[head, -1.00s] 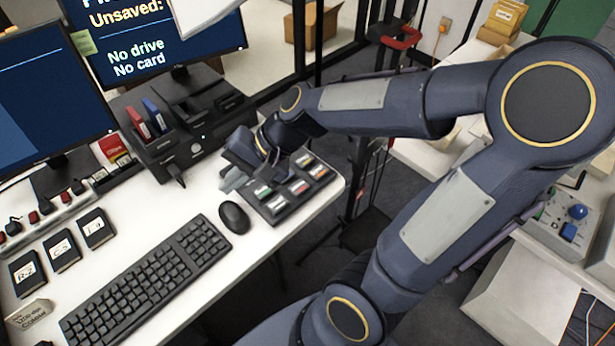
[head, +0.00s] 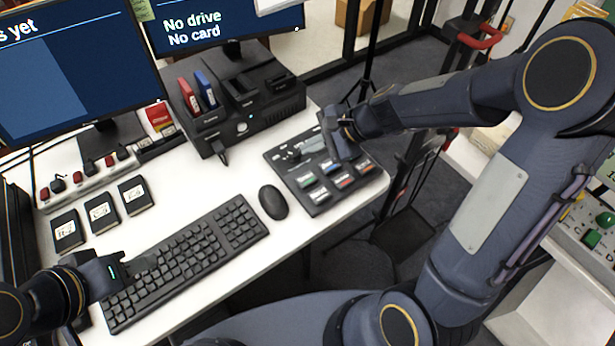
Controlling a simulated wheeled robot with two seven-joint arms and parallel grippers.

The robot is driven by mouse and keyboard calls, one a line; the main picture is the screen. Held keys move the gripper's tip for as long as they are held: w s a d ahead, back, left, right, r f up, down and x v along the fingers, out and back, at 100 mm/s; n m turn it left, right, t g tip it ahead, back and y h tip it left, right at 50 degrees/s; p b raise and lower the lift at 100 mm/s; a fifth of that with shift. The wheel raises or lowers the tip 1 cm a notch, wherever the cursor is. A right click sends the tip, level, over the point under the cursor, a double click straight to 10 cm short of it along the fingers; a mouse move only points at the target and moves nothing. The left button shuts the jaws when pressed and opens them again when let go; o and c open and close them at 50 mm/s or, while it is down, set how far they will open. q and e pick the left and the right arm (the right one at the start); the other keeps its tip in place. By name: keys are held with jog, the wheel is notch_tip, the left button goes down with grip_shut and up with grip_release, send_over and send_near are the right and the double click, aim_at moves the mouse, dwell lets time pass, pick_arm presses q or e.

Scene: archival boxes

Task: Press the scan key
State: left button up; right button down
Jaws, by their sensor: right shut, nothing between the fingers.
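A dark key panel (head: 283,156) lies on the white desk near its right edge. It has several keys with green, blue and red or orange labels, too small to read, so I cannot tell which is the scan key. My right gripper (head: 347,153) is shut and empty, over the back right part of the panel, hiding some of it. I cannot tell whether its tips touch a key. My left gripper (head: 148,264) is over the left part of the keyboard; its finger opening is unclear.
A black mouse (head: 273,202) and keyboard (head: 205,248) lie left of the panel. A black dock (head: 247,112) with red and blue cartridges stands behind. Several black labelled cases (head: 101,211) lie at left. Monitors (head: 75,70) stand at the back.

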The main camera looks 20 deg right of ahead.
aim_at(311, 179)
jog(key=shift+f+b, duration=3.8)
jog(key=shift+f, duration=0.5)
jog(key=shift+f, duration=0.1)
jog(key=shift+f+b, duration=0.3)
jog(key=shift+b, duration=0.1)
jog(key=shift+f+b, duration=0.45)
jog(key=shift+f, duration=0.05)
jog(key=shift+r, duration=0.1)
jog(key=shift+r+p, duration=0.8)
notch_tip(311, 179, up, 5)
jog(key=p, duration=0.4)
jog(key=shift+r+p, duration=0.1)
jog(key=shift+p, duration=0.25)
